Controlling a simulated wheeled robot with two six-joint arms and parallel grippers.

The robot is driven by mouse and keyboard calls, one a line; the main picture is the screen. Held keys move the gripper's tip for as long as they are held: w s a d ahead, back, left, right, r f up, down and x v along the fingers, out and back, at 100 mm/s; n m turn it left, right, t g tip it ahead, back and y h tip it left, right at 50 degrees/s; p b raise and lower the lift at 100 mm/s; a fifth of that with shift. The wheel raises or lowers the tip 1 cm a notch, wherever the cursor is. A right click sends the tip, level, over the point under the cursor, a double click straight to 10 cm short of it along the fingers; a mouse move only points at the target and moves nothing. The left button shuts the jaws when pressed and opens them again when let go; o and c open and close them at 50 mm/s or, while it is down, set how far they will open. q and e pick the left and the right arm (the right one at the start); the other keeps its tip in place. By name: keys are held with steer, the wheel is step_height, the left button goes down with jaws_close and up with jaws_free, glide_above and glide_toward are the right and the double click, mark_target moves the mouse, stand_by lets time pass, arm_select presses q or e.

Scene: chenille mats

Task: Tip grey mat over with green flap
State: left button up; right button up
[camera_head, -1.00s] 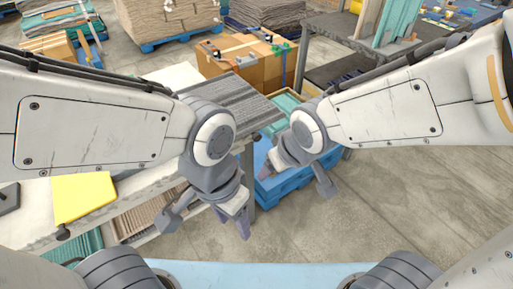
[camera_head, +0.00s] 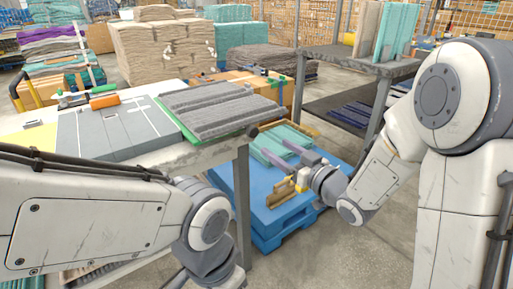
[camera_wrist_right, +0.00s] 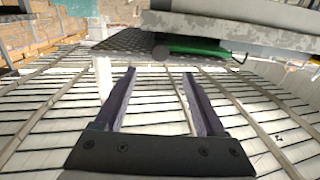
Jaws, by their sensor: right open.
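The grey ribbed mat (camera_head: 220,106) lies flat on the work table, near its right end. The green flap (camera_head: 192,132) shows as a strip along the mat's left and front edges. A green strip also shows in the right wrist view (camera_wrist_right: 195,46), under a pale slab edge. My right gripper (camera_head: 274,149) is open and empty, to the right of the table end and lower than the mat, over the blue pallet. Its two fingers stand apart in the right wrist view (camera_wrist_right: 160,75). My left arm shows at lower left, but its gripper is out of the picture.
Grey panels (camera_head: 105,130) and an orange roll (camera_head: 104,101) lie on the table left of the mat. A blue pallet (camera_head: 265,205) with teal mats stands below the table end. A dark shelf (camera_head: 355,62) stands behind. The floor at right is clear.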

mark_target(255, 132)
steer(key=x, duration=1)
steer(key=shift+w, duration=0.1)
jaws_close()
stand_by(1.2)
